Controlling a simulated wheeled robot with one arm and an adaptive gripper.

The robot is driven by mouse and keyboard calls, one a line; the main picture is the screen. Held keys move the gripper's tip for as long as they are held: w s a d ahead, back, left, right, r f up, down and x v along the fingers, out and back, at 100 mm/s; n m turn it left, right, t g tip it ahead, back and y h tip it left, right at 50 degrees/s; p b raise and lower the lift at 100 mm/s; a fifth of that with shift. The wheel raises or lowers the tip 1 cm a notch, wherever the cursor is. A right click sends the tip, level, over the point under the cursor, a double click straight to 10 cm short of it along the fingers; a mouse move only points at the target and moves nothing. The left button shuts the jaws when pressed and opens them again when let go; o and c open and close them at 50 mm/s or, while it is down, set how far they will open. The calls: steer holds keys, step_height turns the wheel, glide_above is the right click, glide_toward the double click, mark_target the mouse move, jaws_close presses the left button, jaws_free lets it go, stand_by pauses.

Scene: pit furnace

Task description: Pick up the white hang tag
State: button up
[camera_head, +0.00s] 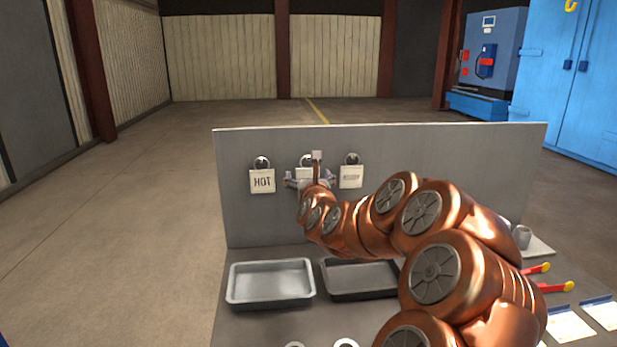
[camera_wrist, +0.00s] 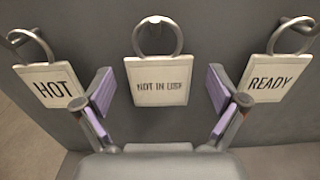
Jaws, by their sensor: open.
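Three white hang tags hang by metal rings from hooks on a grey upright panel (camera_head: 440,150). The left tag (camera_head: 262,181) reads HOT and also shows in the wrist view (camera_wrist: 50,85). The middle tag (camera_wrist: 157,82) seems to read NOT IN USE; in the head view my arm mostly hides it. The right tag (camera_head: 351,176) reads READY and also shows in the wrist view (camera_wrist: 268,82). My gripper (camera_wrist: 160,92) is open in front of the panel, its purple-padded fingers spread on either side of the middle tag. No finger visibly grips a tag.
Two grey trays, a left one (camera_head: 270,283) and a right one (camera_head: 358,279), sit on the bench below the panel. Red-and-yellow-ended handles (camera_head: 555,287) and white cards (camera_head: 571,324) lie at the right. A grey cup (camera_head: 522,237) stands near the panel's right end.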

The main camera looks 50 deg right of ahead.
steer(key=shift+c, duration=0.3)
steer(key=c, duration=1)
